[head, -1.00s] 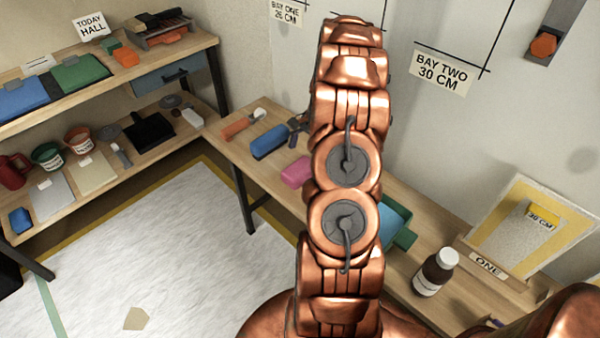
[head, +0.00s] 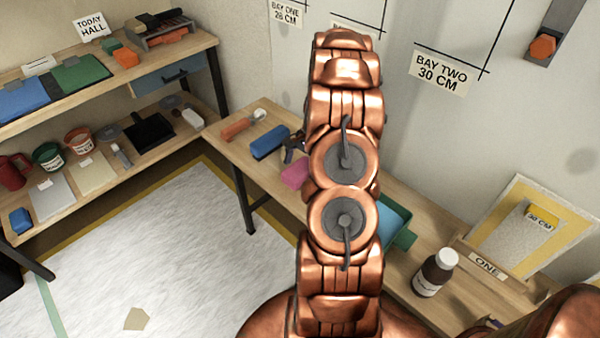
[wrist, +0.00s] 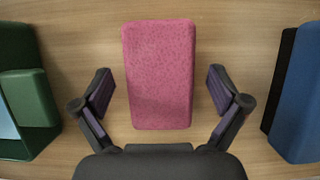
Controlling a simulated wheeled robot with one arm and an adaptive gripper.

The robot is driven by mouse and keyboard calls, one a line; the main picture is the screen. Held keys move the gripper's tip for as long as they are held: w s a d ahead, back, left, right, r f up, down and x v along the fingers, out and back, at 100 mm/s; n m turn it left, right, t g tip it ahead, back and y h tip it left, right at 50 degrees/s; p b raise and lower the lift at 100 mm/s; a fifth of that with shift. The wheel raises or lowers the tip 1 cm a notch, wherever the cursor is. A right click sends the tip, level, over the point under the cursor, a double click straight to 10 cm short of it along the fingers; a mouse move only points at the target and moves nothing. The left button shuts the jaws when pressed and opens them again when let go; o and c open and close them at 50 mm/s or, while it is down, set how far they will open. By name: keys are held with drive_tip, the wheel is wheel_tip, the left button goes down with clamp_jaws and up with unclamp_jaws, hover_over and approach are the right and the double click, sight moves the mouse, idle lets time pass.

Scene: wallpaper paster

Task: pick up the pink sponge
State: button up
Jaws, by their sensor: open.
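The pink sponge (wrist: 159,75) lies flat on the wooden table, in the middle of the wrist view. In the head view it shows only in part (head: 295,173), left of my copper arm, which hides the rest. My gripper (wrist: 160,92) is open above the table, with one finger on each side of the sponge's lower half and a gap on both sides. Nothing is held. In the head view a small dark part of the gripper (head: 292,150) shows between the arm and the blue block.
A blue block (wrist: 299,95) lies right of the sponge in the wrist view. A green tray (wrist: 28,95) stands to its left. In the head view a brown bottle (head: 434,272) stands on the table (head: 225,140) nearer me, and an orange-handled tool (head: 240,127) lies at the far end.

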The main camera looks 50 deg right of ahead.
drive_tip(key=shift+f, duration=0.2)
idle(0.3)
drive_tip(key=c, duration=1.1)
